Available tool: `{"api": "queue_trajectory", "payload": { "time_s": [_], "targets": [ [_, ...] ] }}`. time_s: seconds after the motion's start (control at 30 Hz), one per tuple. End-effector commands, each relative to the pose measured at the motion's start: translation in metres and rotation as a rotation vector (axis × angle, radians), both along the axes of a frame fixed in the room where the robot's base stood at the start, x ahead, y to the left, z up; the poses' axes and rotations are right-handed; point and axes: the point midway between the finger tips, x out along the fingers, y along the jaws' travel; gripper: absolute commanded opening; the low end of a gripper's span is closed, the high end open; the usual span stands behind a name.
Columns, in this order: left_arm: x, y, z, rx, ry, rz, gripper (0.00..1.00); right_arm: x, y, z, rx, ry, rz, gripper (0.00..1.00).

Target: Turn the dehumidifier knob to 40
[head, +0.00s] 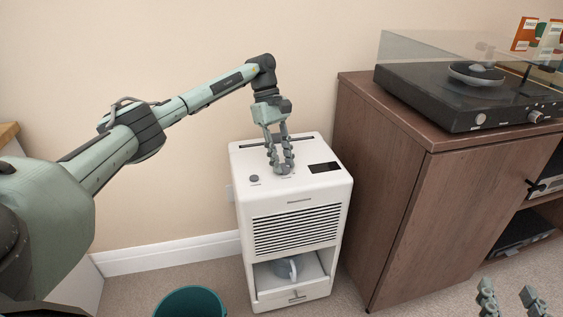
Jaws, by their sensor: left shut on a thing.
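The white dehumidifier (245,215) stands on the floor against the wall, left of the wooden cabinet. The setting and printed marks are too small to read. My right gripper (511,301) is at the bottom right edge, open and empty, its fingers apart.
A brown cabinet (400,200) stands close on the right, with a turntable (460,95) on top. A teal bucket (190,303) stands on the carpet at front left. The dehumidifier's lower bay holds a blue-grey object (285,269). Bare wall is behind.

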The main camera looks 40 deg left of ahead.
Motion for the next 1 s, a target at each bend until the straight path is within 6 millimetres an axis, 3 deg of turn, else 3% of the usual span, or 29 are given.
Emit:
{"api": "queue_trajectory", "payload": {
  "time_s": [0.6, 0.63, 0.7, 0.8, 1.0],
  "targets": [
    [0.0003, 0.0008, -0.0004, 0.003, 0.000, -0.041, 0.00, -0.0001, 0.0050, 0.0114, 0.023, -0.050, 0.010, 0.40],
    [0.0003, 0.0008, -0.0004, 0.003, 0.000, -0.041, 0.28, -0.0001, 0.0050, 0.0114, 0.023, -0.050, 0.010, 0.40],
    [0.0003, 0.0007, -0.0003, 0.003, 0.000, -0.041, 0.37, 0.0000, 0.0049, 0.0115, 0.023, -0.050, 0.010, 0.40],
    [0.0003, 0.0006, -0.0004, 0.002, 0.000, -0.040, 0.47, 0.0000, 0.0049, 0.0115, 0.023, -0.050, 0.010, 0.40],
    [0.0003, 0.0003, -0.0003, 0.002, 0.000, -0.041, 0.47, 0.0000, 0.0048, 0.0113, 0.023, -0.049, 0.010, 0.40]
  ]
}}
